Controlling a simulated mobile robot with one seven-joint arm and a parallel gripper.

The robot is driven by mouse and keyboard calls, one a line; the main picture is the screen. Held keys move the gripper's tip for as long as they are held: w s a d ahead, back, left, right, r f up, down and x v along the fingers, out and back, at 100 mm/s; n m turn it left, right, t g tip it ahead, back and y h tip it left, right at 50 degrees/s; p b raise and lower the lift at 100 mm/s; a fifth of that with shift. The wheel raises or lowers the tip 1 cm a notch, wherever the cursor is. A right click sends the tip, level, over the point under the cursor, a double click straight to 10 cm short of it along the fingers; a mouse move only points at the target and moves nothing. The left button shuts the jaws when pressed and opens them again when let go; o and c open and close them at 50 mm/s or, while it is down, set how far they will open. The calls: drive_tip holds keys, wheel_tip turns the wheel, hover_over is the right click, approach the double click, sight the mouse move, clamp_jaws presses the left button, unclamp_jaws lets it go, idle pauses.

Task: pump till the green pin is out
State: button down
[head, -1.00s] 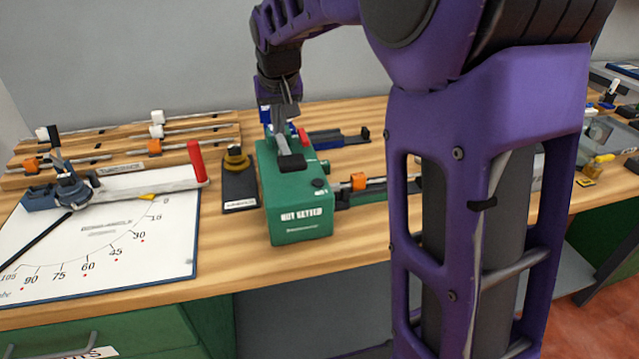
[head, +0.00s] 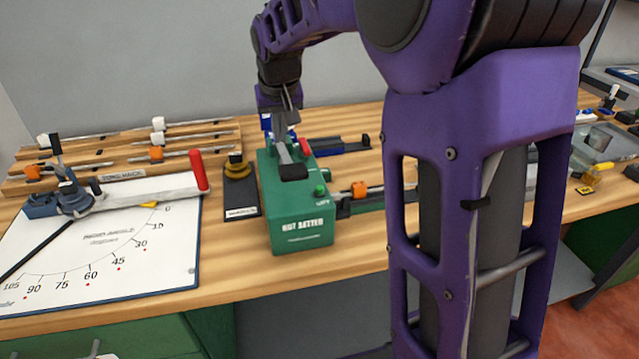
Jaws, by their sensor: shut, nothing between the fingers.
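The green box marked as a nut setter (head: 300,232) stands on the wooden bench. A grey lever with a black pad (head: 293,172) lies along its top. A small bright green pin (head: 320,190) stands up from the front right of the box top, beside a small label. A red knob (head: 305,147) is at the rear right of the box. My gripper (head: 286,138) is shut, pointing down at the rear end of the lever. Whether its fingertips touch the lever I cannot tell.
Left of the box are a dark plate with a black and yellow knob (head: 237,163) and a red-handled tool (head: 198,170) over a white angle chart (head: 95,255). A rail with an orange block (head: 359,189) is close on the right.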

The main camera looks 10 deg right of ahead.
drive_tip(key=shift+s+f, duration=0.1)
drive_tip(key=shift+s, duration=0.1)
idle(0.3)
wheel_tip(320, 180, up, 7)
drive_tip(key=p, duration=0.5)
drive_tip(key=shift+w+p, duration=0.15)
drive_tip(key=shift+p, duration=0.2)
